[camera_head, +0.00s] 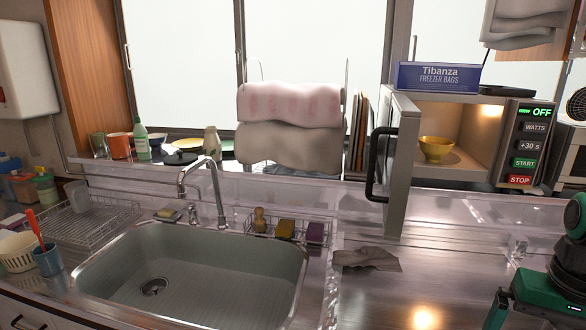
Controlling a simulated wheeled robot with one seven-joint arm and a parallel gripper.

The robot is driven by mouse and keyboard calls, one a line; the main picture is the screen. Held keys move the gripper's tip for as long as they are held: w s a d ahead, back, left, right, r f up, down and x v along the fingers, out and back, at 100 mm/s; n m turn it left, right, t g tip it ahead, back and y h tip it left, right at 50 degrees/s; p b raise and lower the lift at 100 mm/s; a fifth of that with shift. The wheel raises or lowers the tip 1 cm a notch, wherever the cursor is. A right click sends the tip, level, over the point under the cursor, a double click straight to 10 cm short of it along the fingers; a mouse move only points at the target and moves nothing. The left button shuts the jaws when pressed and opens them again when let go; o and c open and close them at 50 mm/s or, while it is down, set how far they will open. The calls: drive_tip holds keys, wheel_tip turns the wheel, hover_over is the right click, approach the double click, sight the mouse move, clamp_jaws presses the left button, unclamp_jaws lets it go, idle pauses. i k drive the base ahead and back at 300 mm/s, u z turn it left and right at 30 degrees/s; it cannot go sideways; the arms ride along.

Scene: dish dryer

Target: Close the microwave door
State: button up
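The microwave (480,185) stands on the shelf at the right, with its control panel (530,145) on the right side reading OFF. Its door (404,165) is open, swung out toward me from the left edge of the cavity, and I see it nearly edge-on. The black door handle (378,165) is on the left face of the door. A yellow bowl (436,149) sits inside the lit cavity. My gripper (540,292), green and black, is at the bottom right corner, below and right of the door and apart from it.
A blue freezer bag box (438,77) lies on top of the microwave. A crumpled grey cloth (368,258) lies on the counter (420,290) below the door; the counter there is otherwise clear. A sink (215,275) with a tall faucet (210,185) and a dish rack (85,222) are left.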

sight(402, 131)
drive_tip(key=z, duration=1.45)
drive_tip(key=k, duration=1.3)
drive_tip(key=u, duration=0.95)
drive_tip(key=i, duration=1)
drive_tip(key=z, duration=0.05)
